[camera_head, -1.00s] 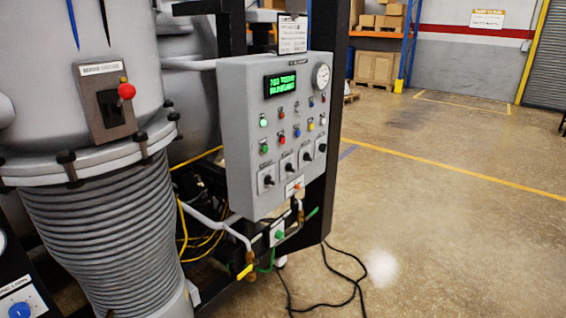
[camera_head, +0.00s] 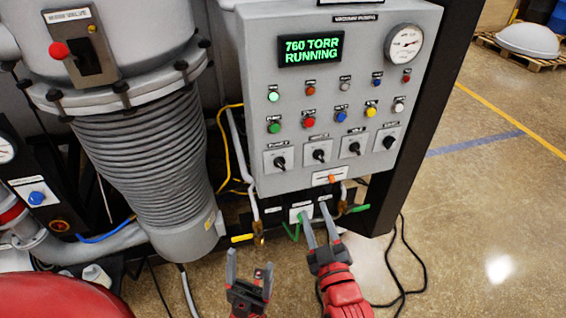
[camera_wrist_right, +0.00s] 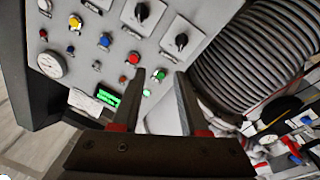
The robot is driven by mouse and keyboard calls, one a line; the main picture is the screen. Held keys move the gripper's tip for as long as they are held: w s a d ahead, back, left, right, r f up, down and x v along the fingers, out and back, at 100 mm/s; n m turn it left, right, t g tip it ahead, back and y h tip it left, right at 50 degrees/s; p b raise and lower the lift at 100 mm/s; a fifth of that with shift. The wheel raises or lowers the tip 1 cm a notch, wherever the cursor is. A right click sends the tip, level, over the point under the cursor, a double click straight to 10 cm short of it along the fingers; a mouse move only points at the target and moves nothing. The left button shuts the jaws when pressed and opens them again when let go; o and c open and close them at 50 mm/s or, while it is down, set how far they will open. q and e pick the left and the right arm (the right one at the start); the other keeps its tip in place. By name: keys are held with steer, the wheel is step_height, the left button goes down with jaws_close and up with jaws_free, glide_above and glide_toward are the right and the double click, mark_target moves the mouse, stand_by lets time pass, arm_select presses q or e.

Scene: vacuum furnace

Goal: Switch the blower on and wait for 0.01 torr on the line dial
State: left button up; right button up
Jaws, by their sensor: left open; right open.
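The grey control panel (camera_head: 240,150) stands ahead. Its green display (camera_head: 310,48) reads 760 TORR RUNNING. A round white dial (camera_head: 404,43) sits at its upper right; its reading is too small to tell. Below are lamps, a green button (camera_head: 274,127), a red button (camera_head: 309,122) and a row of black rotary switches (camera_head: 319,155). Their labels are unreadable, so I cannot tell which is the blower's. My left gripper (camera_head: 250,262) is open and empty, low before the panel. My right gripper (camera_head: 314,212) is open and empty below the panel's lower edge; its fingers also show in the right wrist view (camera_wrist_right: 160,76).
A ribbed grey bellows column (camera_head: 150,150) stands left of the panel, below a red-knobbed valve box (camera_head: 90,48). Pipes with a yellow handle (camera_head: 242,238) hang under the panel. A black cable (camera_head: 405,265) lies on the floor. Open floor is at right.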

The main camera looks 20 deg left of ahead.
steer(key=s+a+n+g, duration=0.1)
steer(key=a+g, duration=0.1)
steer(key=p, duration=0.6)
glide_toward(281, 166)
steer(key=x, duration=0.7)
steer(key=shift+w+a+r, duration=0.1)
steer(key=shift+w+a, duration=0.3)
steer(key=shift+w, duration=0.2)
jaws_close()
